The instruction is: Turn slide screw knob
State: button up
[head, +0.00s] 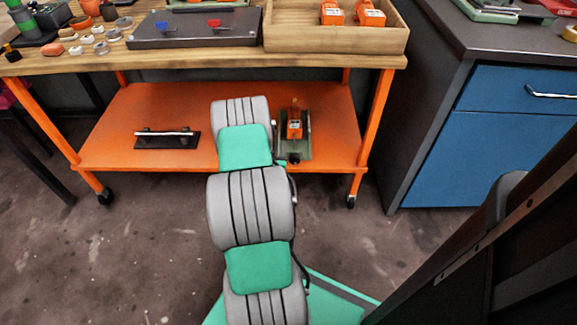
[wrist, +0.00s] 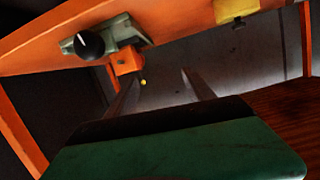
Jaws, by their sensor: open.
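The slide screw knob (wrist: 88,44) is round and black with a white mark. It sits on the end of a grey-green slide fixture (wrist: 118,33), which bears an orange block (wrist: 126,62). In the head view the fixture (head: 305,148) stands on the orange lower shelf, just right of my arm, with its orange block (head: 294,124) on top. My gripper (wrist: 161,90) is open, and nothing shows between its two fingers. In the wrist view the knob is up and left of the fingertips, apart from them. The gripper is hidden in the head view.
The orange shelf (head: 330,145) also holds a black base with a bar handle (head: 167,138) at left. The wooden tabletop (head: 205,62) overhangs the shelf. An orange leg (head: 378,120) and blue cabinet (head: 455,145) stand at right. The shelf between the two fixtures is partly covered by my arm.

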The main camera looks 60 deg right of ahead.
jog(key=m+t+h+b, duration=0.1)
jog(key=m+h+b, duration=0.1)
send_near(295, 161)
jog(key=d, duration=0.1)
jog(key=x, duration=0.3)
jog(key=b+x, duration=0.1)
jog(key=x, duration=0.2)
jog(key=shift+w+d+f, duration=0.2)
jog(key=shift+w, duration=0.2)
jog(key=shift+w+d+r+b, duration=0.1)
jog(key=shift+w+d+b, duration=0.2)
jog(key=shift+d, duration=0.25)
grip_shut()
